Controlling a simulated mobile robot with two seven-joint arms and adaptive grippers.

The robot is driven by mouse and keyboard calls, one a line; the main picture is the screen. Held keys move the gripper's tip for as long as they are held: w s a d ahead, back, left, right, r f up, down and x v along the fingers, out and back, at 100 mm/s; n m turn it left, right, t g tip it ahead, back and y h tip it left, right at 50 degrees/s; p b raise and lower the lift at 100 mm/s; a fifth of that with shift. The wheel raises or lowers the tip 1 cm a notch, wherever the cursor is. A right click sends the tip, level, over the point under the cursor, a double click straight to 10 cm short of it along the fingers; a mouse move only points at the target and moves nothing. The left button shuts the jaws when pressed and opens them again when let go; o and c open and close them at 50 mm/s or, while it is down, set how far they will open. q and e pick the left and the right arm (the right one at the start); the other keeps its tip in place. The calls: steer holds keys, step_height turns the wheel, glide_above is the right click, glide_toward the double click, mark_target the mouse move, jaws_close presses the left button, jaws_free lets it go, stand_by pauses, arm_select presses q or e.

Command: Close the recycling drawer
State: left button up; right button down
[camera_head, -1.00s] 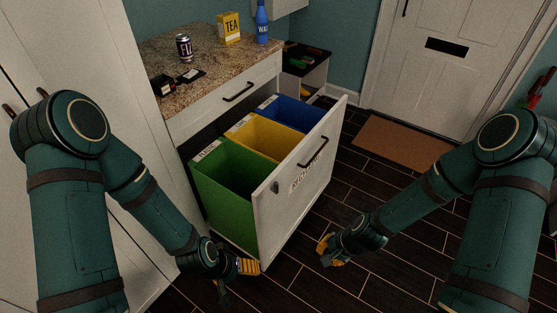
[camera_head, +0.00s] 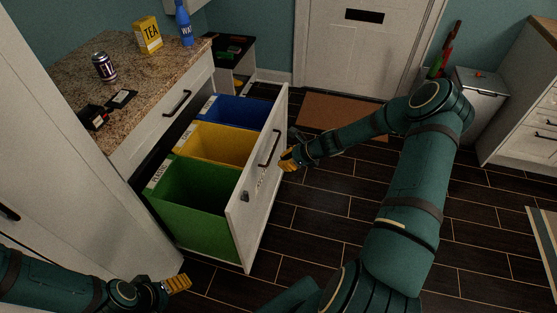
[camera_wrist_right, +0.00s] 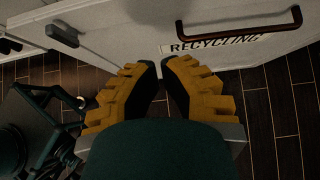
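The recycling drawer (camera_head: 251,213) stands pulled out from the cabinet, its white front facing right. Its dark handle (camera_head: 270,148) shows in the head view. In the right wrist view the handle (camera_wrist_right: 240,30) and the "RECYCLING" label (camera_wrist_right: 215,43) are just beyond the fingers. My right gripper (camera_head: 287,160) is beside the outer face of the drawer front, near the handle. In the wrist view its yellow-padded fingers (camera_wrist_right: 161,70) are apart with nothing between them. Contact with the front cannot be told. My left gripper (camera_head: 178,284) is low at the drawer's near side, apart from it; its opening is unclear.
Green (camera_head: 190,205), yellow (camera_head: 215,146) and blue (camera_head: 232,112) bins sit in the drawer. The counter (camera_head: 130,75) above holds a can (camera_head: 104,68), tea box (camera_head: 148,35) and blue bottle (camera_head: 184,22). Dark floor (camera_head: 325,205) is open to the right.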

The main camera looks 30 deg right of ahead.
mark_target(253, 167)
steer(key=x, duration=0.3)
steer(key=r+b+x, duration=0.1)
steer(key=x, duration=0.2)
steer(key=a+x, duration=0.1)
steer(key=x, duration=0.2)
steer(key=shift+w+r+b, duration=0.15)
steer(key=shift+w+b, duration=0.15)
steer(key=shift+w, duration=0.15)
steer(key=shift+w+a, duration=0.4)
steer(key=shift+w, duration=0.15)
arm_select(q)
steer(key=shift+w+f, duration=0.15)
steer(key=shift+f, duration=0.4)
steer(key=shift+w+f, duration=0.15)
steer(key=shift+f, duration=0.4)
steer(key=shift+a, duration=0.1)
